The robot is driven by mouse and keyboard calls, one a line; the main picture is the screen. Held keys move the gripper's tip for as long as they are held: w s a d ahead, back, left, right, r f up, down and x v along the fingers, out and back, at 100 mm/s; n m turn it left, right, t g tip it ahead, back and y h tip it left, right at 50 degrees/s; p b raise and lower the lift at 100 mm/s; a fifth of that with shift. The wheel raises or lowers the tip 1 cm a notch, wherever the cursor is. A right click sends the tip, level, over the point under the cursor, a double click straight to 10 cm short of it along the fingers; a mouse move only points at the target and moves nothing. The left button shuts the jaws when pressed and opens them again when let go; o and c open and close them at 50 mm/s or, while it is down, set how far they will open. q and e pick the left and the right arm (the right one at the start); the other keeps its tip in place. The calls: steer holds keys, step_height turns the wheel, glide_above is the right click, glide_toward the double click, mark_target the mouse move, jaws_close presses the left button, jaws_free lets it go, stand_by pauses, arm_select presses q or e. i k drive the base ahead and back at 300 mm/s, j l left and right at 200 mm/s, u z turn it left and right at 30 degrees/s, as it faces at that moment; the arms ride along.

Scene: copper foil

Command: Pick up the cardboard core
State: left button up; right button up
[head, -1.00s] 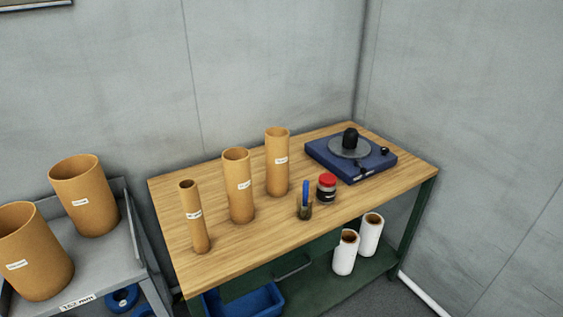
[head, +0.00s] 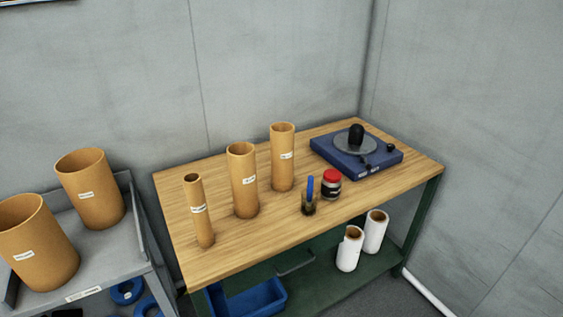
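Three upright cardboard cores stand on the wooden workbench (head: 225,262). The thinnest core (head: 199,213) is at the left, a wider core (head: 243,182) is in the middle, and another core (head: 283,157) stands farther back to its right. Each has a white label, too small to read. Two much wider cardboard cores stand on the grey cart at left, one at the back (head: 93,190) and one at the front left (head: 36,245), cut by the picture edge. Neither of my grippers shows in the head view.
A blue device with a round plate (head: 357,156) sits at the bench's back right. A red-lidded jar (head: 331,185) and a small holder (head: 309,201) are near the front edge. White rolls (head: 349,249) and a blue bin (head: 247,302) are on the lower shelf. The grey cart (head: 137,262) adjoins the bench.

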mark_target(283, 134)
steer(key=i+l+u, duration=0.25)
steer(key=l+u, duration=0.5)
steer(key=i+l, duration=0.05)
steer(key=l, duration=0.05)
